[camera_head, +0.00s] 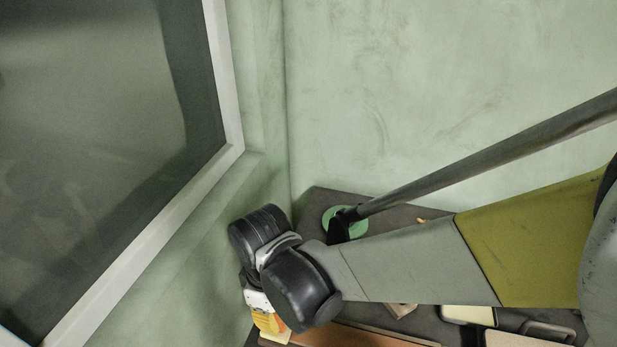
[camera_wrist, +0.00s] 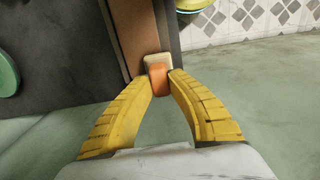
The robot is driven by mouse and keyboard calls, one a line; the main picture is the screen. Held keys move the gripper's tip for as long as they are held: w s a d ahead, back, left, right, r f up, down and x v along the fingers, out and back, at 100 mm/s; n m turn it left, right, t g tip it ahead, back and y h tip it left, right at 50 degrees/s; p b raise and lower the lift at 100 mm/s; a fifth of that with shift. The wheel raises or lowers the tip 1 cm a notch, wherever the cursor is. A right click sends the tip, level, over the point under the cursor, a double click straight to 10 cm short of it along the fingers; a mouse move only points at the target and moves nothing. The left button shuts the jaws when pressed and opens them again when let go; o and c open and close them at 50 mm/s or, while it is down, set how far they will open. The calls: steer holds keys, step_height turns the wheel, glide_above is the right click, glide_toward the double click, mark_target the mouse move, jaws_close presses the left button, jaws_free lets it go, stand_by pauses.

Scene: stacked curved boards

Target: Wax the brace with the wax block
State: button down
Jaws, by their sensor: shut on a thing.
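My gripper (camera_wrist: 160,82) is shut on a small orange piece (camera_wrist: 158,78), held between its two yellow fingers. A cream block (camera_wrist: 158,61) sits at the far side of the orange piece; together they look like the wax block. In the wrist view a long brown board (camera_wrist: 133,35), which looks like the brace, lies along the dark table's edge. The cream block is at the board's edge; I cannot tell whether they touch. In the head view my gripper (camera_head: 268,322) is at the bottom, partly hidden by my wrist, near the brown board (camera_head: 360,337).
The dark table (camera_head: 385,207) stands in the corner by the green walls. A green round dish (camera_head: 335,216) is at its back, partly hidden by my arm. Light-coloured trays (camera_head: 470,314) lie to the right. A window frame (camera_head: 222,75) is at left.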

steer(key=shift+d+f, duration=0.1)
steer(key=shift+s+d, duration=0.3)
steer(key=shift+d, duration=0.4)
steer(key=shift+s+d, duration=0.25)
steer(key=shift+d, duration=0.45)
steer(key=shift+d, duration=0.1)
steer(key=shift+s+d, duration=0.3)
steer(key=shift+d, duration=0.45)
steer(key=shift+s+d, duration=0.3)
steer(key=shift+d, duration=0.45)
steer(key=shift+s+d+p, duration=0.25)
steer(key=shift+d, duration=0.55)
steer(key=shift+s+d+p, duration=0.2)
steer(key=shift+s+d, duration=0.05)
steer(key=shift+d, duration=0.5)
steer(key=shift+d, duration=0.15)
